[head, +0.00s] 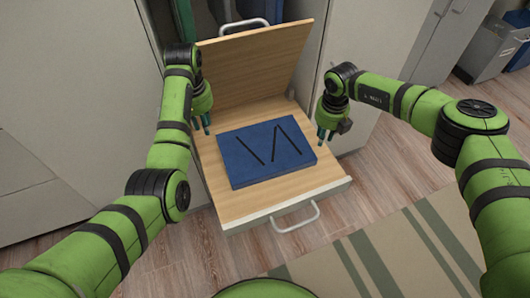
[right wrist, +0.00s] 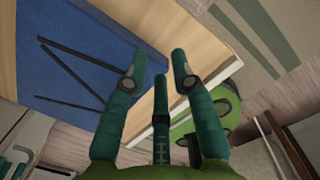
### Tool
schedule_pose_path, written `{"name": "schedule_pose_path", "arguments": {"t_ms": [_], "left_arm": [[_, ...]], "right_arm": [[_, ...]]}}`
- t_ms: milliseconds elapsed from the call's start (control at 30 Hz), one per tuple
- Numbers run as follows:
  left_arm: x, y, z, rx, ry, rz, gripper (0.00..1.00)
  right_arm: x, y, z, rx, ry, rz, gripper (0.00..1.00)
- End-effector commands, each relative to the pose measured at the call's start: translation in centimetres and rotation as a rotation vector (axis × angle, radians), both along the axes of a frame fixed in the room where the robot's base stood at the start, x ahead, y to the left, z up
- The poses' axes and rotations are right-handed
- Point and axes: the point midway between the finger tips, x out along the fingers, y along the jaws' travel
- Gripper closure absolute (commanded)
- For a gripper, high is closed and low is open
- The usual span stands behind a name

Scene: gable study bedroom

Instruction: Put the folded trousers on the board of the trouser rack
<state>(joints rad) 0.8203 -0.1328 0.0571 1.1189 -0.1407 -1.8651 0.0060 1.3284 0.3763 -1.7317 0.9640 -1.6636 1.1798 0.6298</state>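The folded trousers (head: 262,152) are a flat blue slab with dark lines on top. They lie flat on the pale wooden board (head: 290,190) of the pulled-out trouser rack, and also show in the right wrist view (right wrist: 60,55). My left gripper (head: 203,128) points down beside their far left corner, its fingertips apart, with nothing seen between them. My right gripper (head: 324,136) points down just right of their right edge. In the right wrist view its fingertips (right wrist: 161,65) are apart and empty. Neither gripper visibly holds the trousers.
A second wooden panel (head: 255,62) stands tilted up behind the board. The rack's front has a metal handle (head: 296,220). Grey cabinet fronts (head: 75,90) stand at the left. A striped rug (head: 400,255) lies at the front right, and a grey bin (head: 488,50) stands far right.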

Motion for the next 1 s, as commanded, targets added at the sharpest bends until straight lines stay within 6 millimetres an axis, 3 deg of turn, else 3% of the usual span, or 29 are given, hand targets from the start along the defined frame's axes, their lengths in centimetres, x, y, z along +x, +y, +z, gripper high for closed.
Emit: {"name": "schedule_pose_path", "arguments": {"t_ms": [100, 333, 1000], "left_arm": [[0.0, 0.0, 0.0, 0.000, 0.000, 0.000, 0.74], [0.0, 0.0, -0.1, 0.000, 0.000, 0.000, 0.74], [0.0, 0.0, 0.0, 0.000, 0.000, 0.001, 0.74]], "right_arm": [[-0.1, 0.0, 2.5, 0.001, -0.002, 0.001, 0.74], [-0.4, 0.0, 5.2, 0.001, 0.001, -0.002, 0.74], [-0.4, 0.0, 5.6, 0.001, 0.002, -0.001, 0.74]]}}
